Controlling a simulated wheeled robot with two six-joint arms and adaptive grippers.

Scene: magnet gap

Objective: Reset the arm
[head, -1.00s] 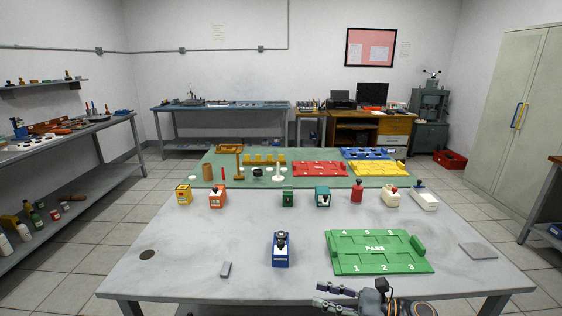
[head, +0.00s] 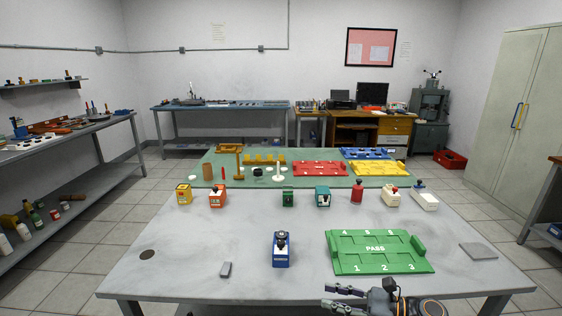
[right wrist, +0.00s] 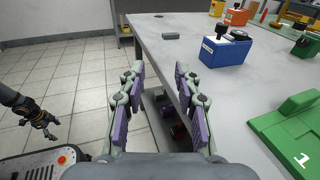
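My right gripper (head: 328,296) is at the front edge of the grey table, below the green PASS tray (head: 375,249). In the right wrist view its two purple-padded fingers (right wrist: 161,72) stand apart with nothing between them. My left gripper (right wrist: 50,126) shows small at the left of the right wrist view, over the floor, with its fingers apart and empty. A blue device with a black top (head: 281,252) stands upright on the table left of the tray. The tray is empty.
A small grey block (head: 226,269) lies left of the blue device, and a grey plate (head: 478,251) lies at the right. Several coloured containers line the table's back edge, including a red bottle (head: 356,190). The left middle of the table is clear.

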